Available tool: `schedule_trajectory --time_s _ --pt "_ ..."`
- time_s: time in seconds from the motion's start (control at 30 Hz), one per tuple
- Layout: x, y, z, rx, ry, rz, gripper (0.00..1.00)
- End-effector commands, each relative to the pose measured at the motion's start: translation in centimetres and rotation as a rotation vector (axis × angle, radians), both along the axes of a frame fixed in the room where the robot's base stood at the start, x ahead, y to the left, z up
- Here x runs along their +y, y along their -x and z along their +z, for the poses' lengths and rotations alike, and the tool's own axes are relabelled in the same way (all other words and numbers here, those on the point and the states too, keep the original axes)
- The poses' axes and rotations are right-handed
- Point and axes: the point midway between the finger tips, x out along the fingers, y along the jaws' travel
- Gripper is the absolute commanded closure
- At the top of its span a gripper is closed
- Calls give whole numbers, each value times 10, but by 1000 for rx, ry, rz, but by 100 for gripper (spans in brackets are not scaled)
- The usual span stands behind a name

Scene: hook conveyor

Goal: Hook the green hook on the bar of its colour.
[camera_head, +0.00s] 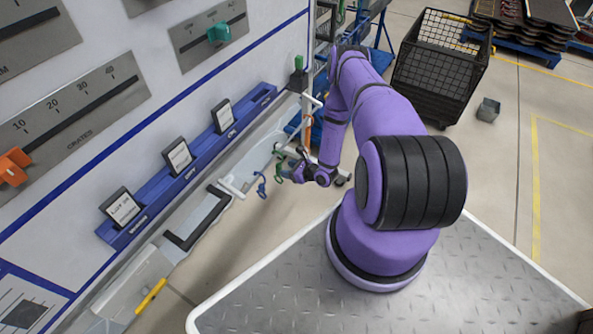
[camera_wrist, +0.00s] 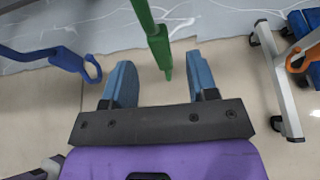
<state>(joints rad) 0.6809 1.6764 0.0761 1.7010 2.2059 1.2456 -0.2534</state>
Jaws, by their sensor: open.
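The green hook (camera_wrist: 160,47) hangs at the top middle of the wrist view, its lower end reaching down between my two blue fingertips with clear gaps on both sides. In the head view it is a small green shape (camera_head: 279,171) just left of my gripper (camera_head: 291,168). In the wrist view my gripper (camera_wrist: 161,85) is open, and the fingers do not touch the hook. A green block (camera_head: 299,63) tops a post at the wall's end; I cannot tell whether it belongs to a bar. No green bar is clearly visible.
A blue hook (camera_wrist: 75,62) hangs left of the green one and an orange hook (camera_wrist: 297,58) hangs right. A white wheeled stand (camera_wrist: 281,88) is close on the right. A black mesh cart (camera_head: 440,75) stands on open floor behind my arm.

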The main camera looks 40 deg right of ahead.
Motion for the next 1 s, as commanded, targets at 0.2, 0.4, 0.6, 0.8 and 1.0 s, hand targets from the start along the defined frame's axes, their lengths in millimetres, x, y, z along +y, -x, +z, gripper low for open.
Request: schedule_trajectory --time_s 0.2,0.4,0.6,0.8,1.0 --pt "11 -29 -13 -1 0 1 47" --pt "15 -42 -18 -1 1 0 47" --pt "16 -45 -19 0 0 0 47" --pt "16 -45 -19 0 0 0 56" --pt "16 -45 -19 -1 0 0 100"
